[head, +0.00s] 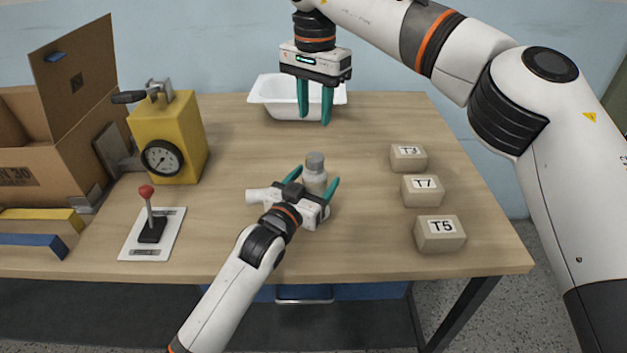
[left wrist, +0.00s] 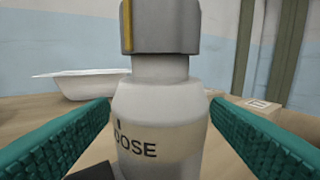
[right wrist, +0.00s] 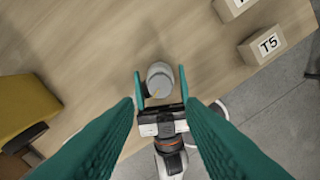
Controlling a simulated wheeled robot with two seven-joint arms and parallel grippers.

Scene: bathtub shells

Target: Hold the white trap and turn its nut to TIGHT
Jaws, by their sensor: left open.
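The white trap (head: 315,183) stands upright on the table, with its grey nut (head: 315,161) on top. In the left wrist view the nut (left wrist: 163,25) has a yellow stripe near its left edge, and the trap body (left wrist: 160,125) shows the letters "OOSE" under a short dark mark. No TIGHT label is visible. My left gripper (head: 313,180) is open, its green fingers on either side of the trap, with gaps visible in the left wrist view. My right gripper (head: 315,121) is open and empty, pointing down above the table. The nut (right wrist: 159,76) shows below it in the right wrist view.
Blocks T3 (head: 408,159), T7 (head: 422,191) and T5 (head: 440,235) stand at the right. A white tub (head: 272,92) is at the back. A yellow gauge box (head: 185,130), a red-knobbed lever (head: 148,210) and a cardboard box (head: 75,85) are at the left.

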